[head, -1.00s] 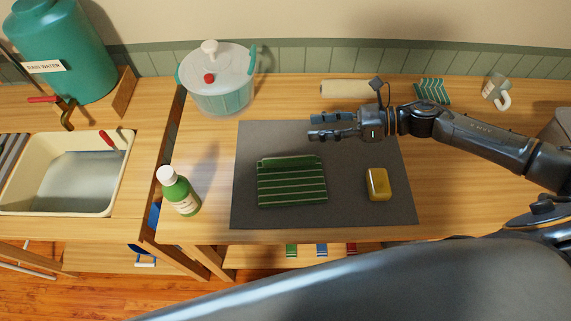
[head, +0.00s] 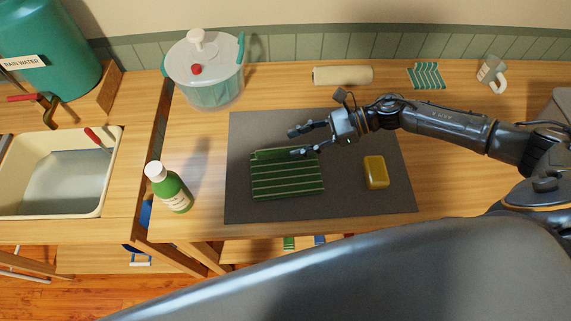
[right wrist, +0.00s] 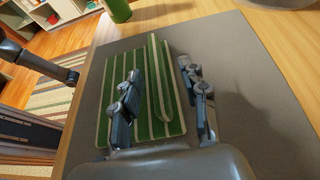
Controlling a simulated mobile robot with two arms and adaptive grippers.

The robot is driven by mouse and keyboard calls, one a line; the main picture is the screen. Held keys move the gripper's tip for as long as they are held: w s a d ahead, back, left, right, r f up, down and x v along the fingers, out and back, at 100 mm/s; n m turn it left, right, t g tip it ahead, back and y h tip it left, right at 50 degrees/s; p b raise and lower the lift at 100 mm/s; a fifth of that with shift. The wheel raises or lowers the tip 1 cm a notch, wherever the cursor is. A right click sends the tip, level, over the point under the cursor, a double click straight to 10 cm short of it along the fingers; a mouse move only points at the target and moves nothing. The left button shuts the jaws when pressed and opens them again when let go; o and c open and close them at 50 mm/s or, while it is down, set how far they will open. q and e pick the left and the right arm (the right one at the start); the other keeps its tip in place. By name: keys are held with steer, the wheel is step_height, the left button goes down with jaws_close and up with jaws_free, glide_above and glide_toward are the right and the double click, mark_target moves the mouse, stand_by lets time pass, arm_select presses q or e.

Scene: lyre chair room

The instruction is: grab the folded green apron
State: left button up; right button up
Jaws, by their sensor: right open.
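The folded green apron (head: 287,178), dark green with pale stripes, lies flat on the dark grey mat (head: 350,212). My right gripper (head: 294,142) is open and empty, above the apron's far edge in the head view. In the right wrist view the apron (right wrist: 147,118) shows below the open fingers (right wrist: 160,80). One finger is in front of the apron; the other is over the mat just beyond its folded edge. I cannot tell the height gap exactly. My left gripper is not in view.
A yellow soap-like block (head: 376,172) lies on the mat right of the apron. A green bottle (head: 172,190) stands left of the mat. A lidded spinner (head: 207,75), beige roll (head: 342,76), striped cloth (head: 426,76) and mug (head: 491,73) stand behind. A sink (head: 105,170) is at left.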

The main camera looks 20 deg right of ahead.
mark_target(287, 148)
steer(key=x, duration=0.1)
steer(key=p+x, duration=0.1)
steer(key=x, duration=0.2)
steer(key=shift+s+p, duration=0.3)
steer(key=shift+p, duration=0.1)
steer(key=shift+a+f, duration=0.25)
steer(key=shift+a, duration=0.1)
jaws_close()
